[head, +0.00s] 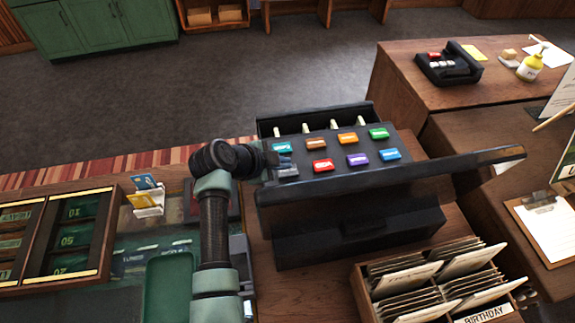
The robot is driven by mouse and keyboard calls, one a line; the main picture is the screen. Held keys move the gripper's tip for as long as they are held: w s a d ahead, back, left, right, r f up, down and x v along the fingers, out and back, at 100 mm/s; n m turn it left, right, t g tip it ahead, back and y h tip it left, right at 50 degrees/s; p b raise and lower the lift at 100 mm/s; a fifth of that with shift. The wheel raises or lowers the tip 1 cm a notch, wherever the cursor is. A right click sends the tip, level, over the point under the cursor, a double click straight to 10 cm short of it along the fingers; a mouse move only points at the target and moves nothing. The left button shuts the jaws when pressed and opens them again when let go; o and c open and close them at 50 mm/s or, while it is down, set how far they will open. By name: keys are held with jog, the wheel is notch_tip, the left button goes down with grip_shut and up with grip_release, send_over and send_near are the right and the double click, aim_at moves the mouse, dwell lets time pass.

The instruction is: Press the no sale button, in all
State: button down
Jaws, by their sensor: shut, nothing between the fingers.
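A black register-like machine (345,222) stands on the wooden counter. Its top panel has two rows of coloured buttons: a teal button (281,147), a brown button (316,144), an orange button (348,138) and a green button (379,133) in the far row; a red button (323,165), a purple button (357,160) and a blue button (390,155) in the near row. The labels are too small and turned to read, so I cannot tell which says no sale. My gripper (284,163) is shut and empty at the panel's left end, close to the teal button; contact cannot be told.
A long dark bar (470,163) sticks out from the machine to the right. A wooden box of cards (368,290) stands in front. A cash tray (60,235) and a small card holder (147,206) are at left. A clipboard (548,225) lies at right.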

aim_at(283, 173)
jog(key=shift+r, duration=0.2)
notch_tip(283, 173, up, 5)
jog(key=p, duration=0.6)
dwell(1.0)
